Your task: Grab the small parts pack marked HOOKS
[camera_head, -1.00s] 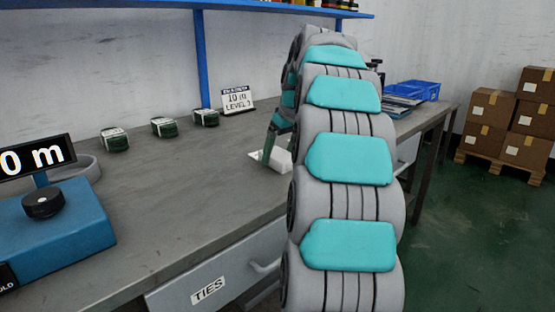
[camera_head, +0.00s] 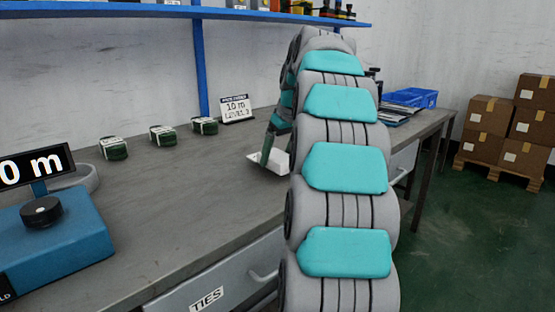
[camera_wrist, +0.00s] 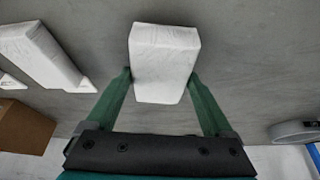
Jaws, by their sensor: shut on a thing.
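A white pack (camera_wrist: 165,62) is between the two green fingers of my gripper (camera_wrist: 160,85) in the wrist view. The fingers press on its left and right sides. No marking is readable on the face I see, so I cannot tell whether it says HOOKS. In the head view a white pack (camera_head: 268,162) shows at the green fingertips of my gripper (camera_head: 266,150), over the bench, partly hidden behind my arm. A second white pack (camera_wrist: 35,50) lies to the left of the gripper in the wrist view.
A brown box (camera_wrist: 22,128) is at the lower left of the wrist view. Blue trays (camera_head: 410,98) stand at the far end.

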